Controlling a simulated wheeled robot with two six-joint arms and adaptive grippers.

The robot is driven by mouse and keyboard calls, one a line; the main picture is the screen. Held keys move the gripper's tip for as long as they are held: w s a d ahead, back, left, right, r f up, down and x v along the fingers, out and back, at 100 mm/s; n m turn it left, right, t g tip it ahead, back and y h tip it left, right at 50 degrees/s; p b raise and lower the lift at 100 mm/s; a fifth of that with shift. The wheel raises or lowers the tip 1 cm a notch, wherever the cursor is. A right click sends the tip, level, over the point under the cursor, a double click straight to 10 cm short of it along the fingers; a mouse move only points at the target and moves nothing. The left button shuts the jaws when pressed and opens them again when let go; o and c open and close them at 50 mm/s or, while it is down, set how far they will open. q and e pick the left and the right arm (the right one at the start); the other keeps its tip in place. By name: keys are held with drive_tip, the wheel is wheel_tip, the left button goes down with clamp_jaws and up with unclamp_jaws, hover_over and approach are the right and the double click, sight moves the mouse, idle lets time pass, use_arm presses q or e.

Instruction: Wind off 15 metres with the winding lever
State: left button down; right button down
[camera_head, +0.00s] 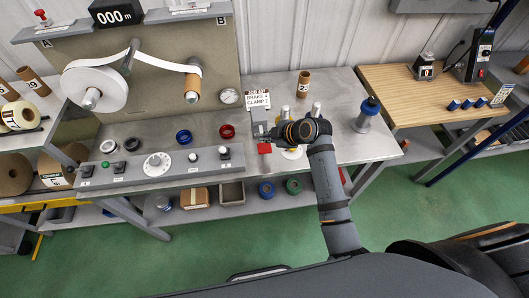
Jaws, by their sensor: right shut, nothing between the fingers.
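The winding machine's counter (116,16) reads 000 m. A white film roll (95,90) sits at the left of the upright panel, and its web runs over a top guide to a brown core (193,80). The control strip (140,178) in front carries small levers, knobs and a round white dial (157,165). A lever with a pale knob (223,151) stands at its right end; its label is too small to read. My right gripper (260,132) is shut and empty, pointing left, above and right of that lever, apart from it. My left gripper is not in view.
A brake and clamp sign (257,96) stands behind my right gripper, and a red block (264,148) lies just below it. A blue-topped spool (367,114) and a brown tube (303,84) stand to the right. Blue (184,137) and red (227,131) rings lie behind the strip.

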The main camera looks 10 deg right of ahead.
sight(267, 149)
drive_tip(key=shift+f+b, duration=0.35)
drive_tip(key=shift+f, duration=0.8)
drive_tip(key=shift+f, duration=0.1)
idle(0.4)
drive_tip(key=shift+f, duration=0.3)
drive_tip(key=shift+s+f+b, duration=0.1)
drive_tip(key=shift+f+b, duration=1)
drive_tip(key=shift+f, duration=0.75)
idle(1.4)
drive_tip(key=shift+r, duration=0.1)
idle(0.4)
drive_tip(key=shift+r+p, duration=2.1)
drive_tip(key=shift+r, duration=0.05)
